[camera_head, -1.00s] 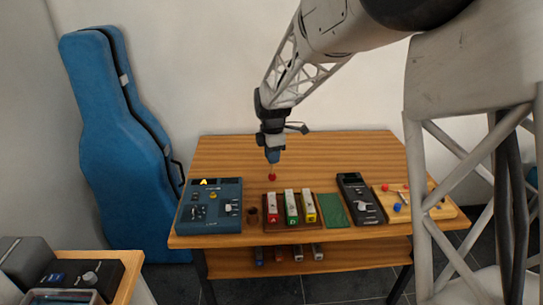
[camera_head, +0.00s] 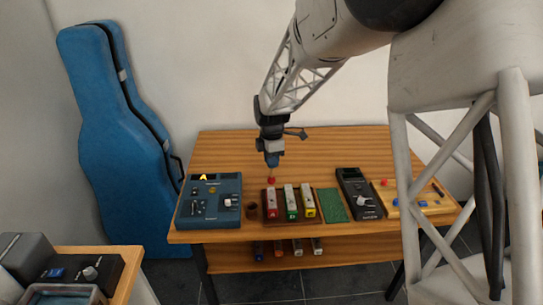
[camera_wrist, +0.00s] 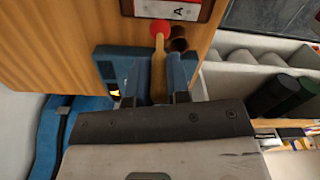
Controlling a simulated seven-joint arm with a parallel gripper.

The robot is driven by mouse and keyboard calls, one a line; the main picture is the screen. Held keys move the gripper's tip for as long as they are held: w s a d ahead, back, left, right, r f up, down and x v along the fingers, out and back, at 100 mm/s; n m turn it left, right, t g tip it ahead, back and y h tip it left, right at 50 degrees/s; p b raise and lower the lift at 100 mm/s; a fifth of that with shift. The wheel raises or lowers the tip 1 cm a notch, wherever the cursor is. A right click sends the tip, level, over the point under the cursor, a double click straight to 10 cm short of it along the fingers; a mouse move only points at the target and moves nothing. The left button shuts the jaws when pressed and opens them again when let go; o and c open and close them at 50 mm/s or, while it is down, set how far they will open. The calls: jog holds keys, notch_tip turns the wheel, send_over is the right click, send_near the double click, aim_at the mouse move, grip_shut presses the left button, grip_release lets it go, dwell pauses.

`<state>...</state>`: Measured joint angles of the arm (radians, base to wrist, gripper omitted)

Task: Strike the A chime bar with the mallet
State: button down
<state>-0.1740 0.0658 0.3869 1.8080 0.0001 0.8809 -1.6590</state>
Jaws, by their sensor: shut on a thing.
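The A chime bar (camera_head: 271,204) is red with a white label and stands leftmost of three bars in a brown tray. In the wrist view its label with the letter A (camera_wrist: 178,11) shows at the top edge. My gripper (camera_head: 272,162) is shut on the mallet's wooden handle (camera_wrist: 159,70) and points down. The mallet's red head (camera_head: 271,181) is just above and behind the far end of the A bar in the head view. In the wrist view the red head (camera_wrist: 160,28) lies beside the label's edge; I cannot tell whether they touch.
A green bar (camera_head: 291,204) and a yellow bar (camera_head: 308,203) stand right of the A bar. A brown cup (camera_head: 252,211) and a blue device (camera_head: 210,208) showing a yellow A are at left. A green mat (camera_head: 333,205) and a black device (camera_head: 358,194) are at right. The table's back is clear.

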aim_at(271, 178)
notch_tip(271, 178, down, 6)
jog(key=shift+r, duration=2.95)
